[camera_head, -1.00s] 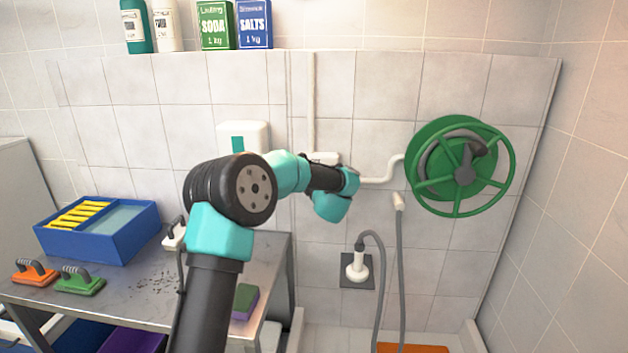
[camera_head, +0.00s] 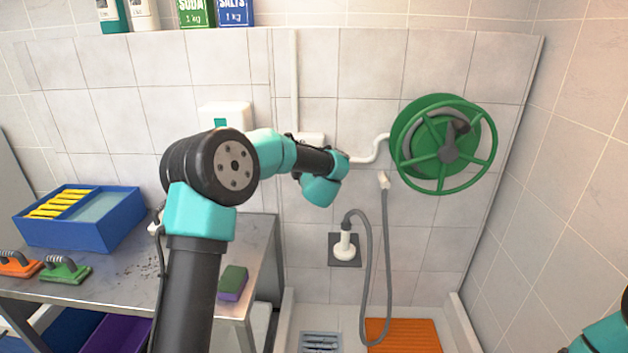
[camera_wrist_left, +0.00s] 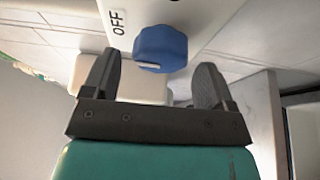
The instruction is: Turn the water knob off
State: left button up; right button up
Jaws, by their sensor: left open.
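The blue water knob (camera_wrist_left: 160,48) shows in the left wrist view on a pale panel, with a white mark on its rim. An "OFF" label (camera_wrist_left: 118,20) is printed to its left. My left gripper (camera_wrist_left: 156,61) is open, with its two dark fingers apart and the knob beyond and between them in the picture. I see no contact with the knob. In the head view my left arm reaches to the wall at a white box (camera_head: 311,138). The knob and the left fingers are hidden there. My right gripper is out of view; only part of that arm shows at the bottom right.
A green hose reel (camera_head: 443,145) hangs on the tiled wall to the right, with a white pipe beside it. A grey hose (camera_head: 387,250) hangs below. At left, a steel table (camera_head: 185,275) holds a blue tray (camera_head: 80,232), brushes and a sponge (camera_head: 232,283). An orange mat (camera_head: 403,336) lies on the floor.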

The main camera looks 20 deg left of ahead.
pick_arm(q)
jog(key=v, duration=1.5)
jog(key=s+d+f+m+g+h, duration=0.15)
jog(key=f+m+h, duration=0.45)
jog(key=f, duration=0.8)
jog(key=s+d+f+m+g+h, duration=0.1)
jog(key=s+f+m+h, duration=0.25)
jog(key=f+m, duration=0.8)
jog(key=s+d+f+m+g+h, duration=0.1)
jog(key=s+f+m+g+h, duration=0.2)
jog(key=s+f, duration=0.7)
jog(key=s+d+f+m+g+h, duration=0.2)
jog(key=s+f+g, duration=0.5)
jog(key=s+f, duration=0.4)
jog(key=s+m+h, duration=0.1)
jog(key=s+m, duration=0.1)
jog(key=s, duration=0.2)
jog(key=shift+s, duration=0.35)
